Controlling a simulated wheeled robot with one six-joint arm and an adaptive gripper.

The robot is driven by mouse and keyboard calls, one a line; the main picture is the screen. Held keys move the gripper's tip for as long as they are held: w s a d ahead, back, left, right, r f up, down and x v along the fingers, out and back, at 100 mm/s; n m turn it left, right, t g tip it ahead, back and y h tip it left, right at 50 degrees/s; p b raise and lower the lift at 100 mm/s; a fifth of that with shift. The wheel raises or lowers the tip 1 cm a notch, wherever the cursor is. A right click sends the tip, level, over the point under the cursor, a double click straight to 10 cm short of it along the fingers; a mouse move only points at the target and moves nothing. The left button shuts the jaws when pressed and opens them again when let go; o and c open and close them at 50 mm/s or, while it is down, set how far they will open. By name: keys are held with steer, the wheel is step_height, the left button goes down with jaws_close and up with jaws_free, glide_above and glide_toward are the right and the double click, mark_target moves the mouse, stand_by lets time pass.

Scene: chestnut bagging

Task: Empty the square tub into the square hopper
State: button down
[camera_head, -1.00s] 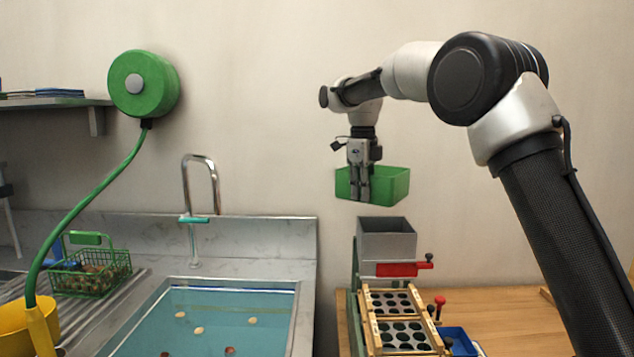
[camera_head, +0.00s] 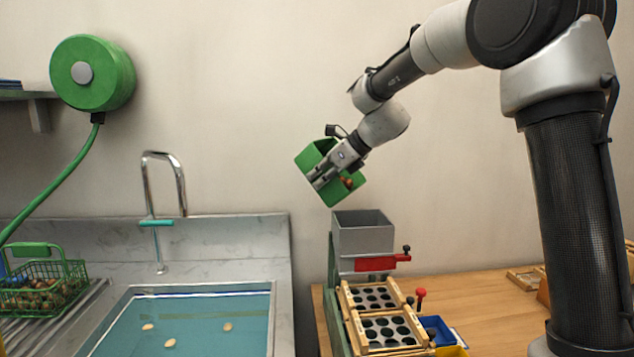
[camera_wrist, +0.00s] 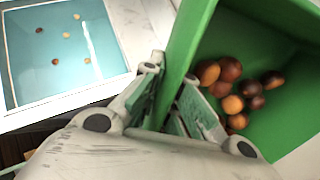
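The square tub is green (camera_head: 311,158) and hangs tilted in the air above the hopper in the head view. In the wrist view the tub (camera_wrist: 262,47) holds several brown chestnuts (camera_wrist: 232,88) gathered on its inside. My gripper (camera_head: 318,180) is shut on the tub's wall, one finger on each side; it also shows in the wrist view (camera_wrist: 165,100). The square hopper (camera_head: 362,236) is grey and open-topped, just below the tub. A chestnut (camera_head: 347,182) shows near the tub's lower right edge. The inside of the hopper is mostly hidden.
A red slide (camera_head: 375,263) sits under the hopper, with wooden hole trays (camera_head: 383,330) in front. A blue bin (camera_head: 436,328) stands at their right. The sink (camera_head: 190,325) with floating chestnuts lies left, with a tap (camera_head: 165,190) and wire basket (camera_head: 40,285).

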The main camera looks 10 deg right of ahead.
mark_target(334, 178)
steer(key=shift+s+d+r+t+y, duration=0.15)
steer(key=shift+d+t+y, duration=0.2)
steer(key=shift+y, duration=0.2)
steer(key=shift+s+d+r+t+y, duration=0.15)
steer(key=shift+d+t+y, duration=0.1)
steer(key=shift+t+y, duration=0.25)
steer(key=y, duration=0.1)
steer(key=d+t+y, duration=0.1)
steer(key=shift+s+y, duration=0.35)
steer(key=shift+s+d+f+t+y, duration=0.2)
steer(key=shift+s+d+t+y, duration=0.25)
steer(key=shift+d+t+y, duration=0.5)
steer(key=shift+s+d+r+t+y, duration=0.3)
steer(key=shift+s+d+t+y, duration=0.15)
steer(key=shift+y, duration=0.4)
steer(key=shift+s+d+r+t+y, duration=0.35)
steer(key=shift+t+y, duration=0.1)
steer(key=shift+y, duration=0.35)
steer(key=shift+w+a, duration=0.1)
